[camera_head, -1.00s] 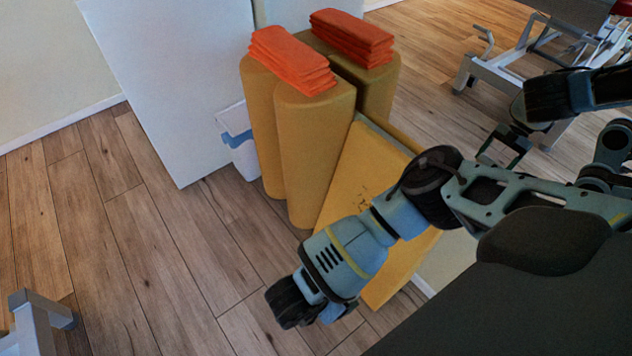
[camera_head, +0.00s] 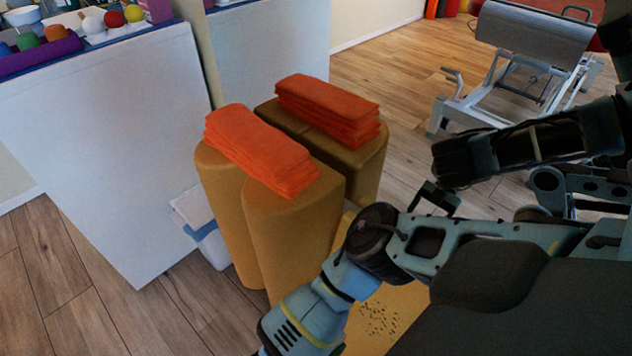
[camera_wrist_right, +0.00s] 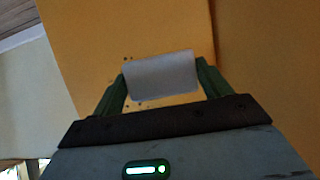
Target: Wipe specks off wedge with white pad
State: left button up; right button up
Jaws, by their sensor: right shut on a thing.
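The wedge is a yellow foam slope (camera_head: 405,300) at the lower middle of the head view, partly covered by my arm. A patch of dark specks (camera_head: 380,320) lies on it. In the right wrist view the wedge's orange-yellow face (camera_wrist_right: 95,35) fills much of the picture. My right gripper (camera_wrist_right: 160,78) is shut on the white pad (camera_wrist_right: 160,75), which looks pale grey. The pad is in front of the wedge face, with a few specks showing around its edges. I cannot tell whether it touches. My left gripper is out of view.
Tan bolsters (camera_head: 290,235) stand beside the wedge, with folded orange towels (camera_head: 260,150) on top. A white bin (camera_head: 205,230) stands between them and a white cabinet (camera_head: 110,150) with coloured balls. A metal-framed bench (camera_head: 530,70) is at the back right.

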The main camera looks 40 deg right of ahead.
aim_at(362, 318)
jog(key=shift+d, duration=0.1)
jog(key=d, duration=0.2)
jog(key=d+f, duration=0.1)
jog(key=d+b, duration=0.1)
jog(key=d, duration=0.1)
jog(key=shift+w+d+f, duration=0.2)
jog(key=shift+d+f, duration=0.1)
jog(key=shift+d+f, duration=0.15)
jog(key=shift+d, duration=0.35)
jog(key=shift+d+f, duration=0.15)
jog(key=shift+d, duration=0.35)
dwell(1.0)
jog(key=shift+s+r+p, duration=0.15)
jog(key=shift+s+p, duration=0.55)
jog(key=shift+s, duration=0.15)
jog(key=shift+s+d+p, duration=0.1)
jog(key=shift+s+p, duration=0.25)
jog(key=shift+s, duration=0.5)
jog(key=shift+s, duration=0.1)
